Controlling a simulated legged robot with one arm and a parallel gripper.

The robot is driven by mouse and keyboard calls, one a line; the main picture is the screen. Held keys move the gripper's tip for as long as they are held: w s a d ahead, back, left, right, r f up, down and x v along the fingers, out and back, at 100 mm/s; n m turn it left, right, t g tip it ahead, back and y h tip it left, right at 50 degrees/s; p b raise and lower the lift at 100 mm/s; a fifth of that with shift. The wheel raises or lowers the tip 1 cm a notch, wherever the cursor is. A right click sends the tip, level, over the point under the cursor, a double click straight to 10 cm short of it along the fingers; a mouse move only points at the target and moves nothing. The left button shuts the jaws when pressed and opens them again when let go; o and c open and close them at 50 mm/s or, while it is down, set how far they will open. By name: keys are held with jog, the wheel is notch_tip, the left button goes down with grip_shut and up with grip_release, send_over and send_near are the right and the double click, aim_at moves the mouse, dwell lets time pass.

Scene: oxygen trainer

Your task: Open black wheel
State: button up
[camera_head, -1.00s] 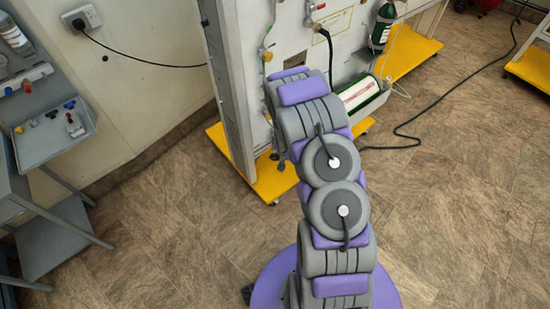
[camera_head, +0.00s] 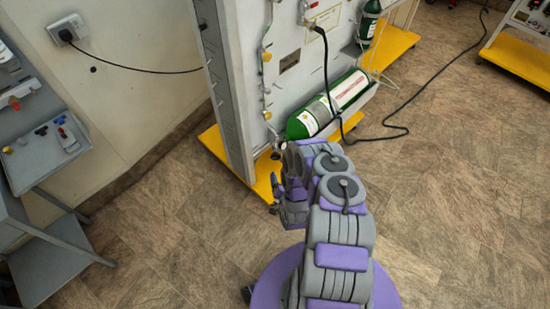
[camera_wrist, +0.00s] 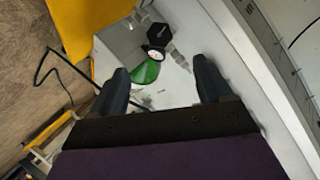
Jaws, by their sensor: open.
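In the wrist view a small black round knob (camera_wrist: 158,34), which looks like the black wheel, sits beyond my fingers, beside a white-faced gauge (camera_wrist: 155,54) and a grey fitting. My gripper (camera_wrist: 161,64) is open, with one finger on each side of the picture and nothing held. The knob is ahead of the fingertips and apart from them. A bit of green cylinder (camera_wrist: 146,72) shows just below the gauge. In the head view the green cylinder (camera_head: 340,97) lies on the panel's shelf, and my gripper (camera_head: 277,186) is low near its left end. The wheel is not clear there.
The white panel (camera_head: 290,65) stands on a yellow base (camera_head: 262,178). A black hose (camera_head: 327,60) runs down the panel, and a cable (camera_head: 395,133) lies on the floor. A grey cart (camera_head: 50,140) stands at left. Floor between cart and panel is clear.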

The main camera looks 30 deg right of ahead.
aim_at(275, 158)
jog(key=b+x, duration=0.1)
jog(key=x, duration=0.4)
jog(key=b+x, duration=0.2)
jog(key=x, duration=0.4)
jog(key=b+x, duration=0.2)
jog(key=x, duration=0.3)
jog(key=shift+w+d+f, duration=0.2)
jog(key=shift+d+f, duration=0.05)
jog(key=shift+d, duration=0.15)
jog(key=shift+w+a, duration=0.1)
jog(key=shift+w, duration=0.15)
jog(key=shift+f, duration=0.1)
jog(key=c, duration=1)
jog(key=shift+o, duration=0.2)
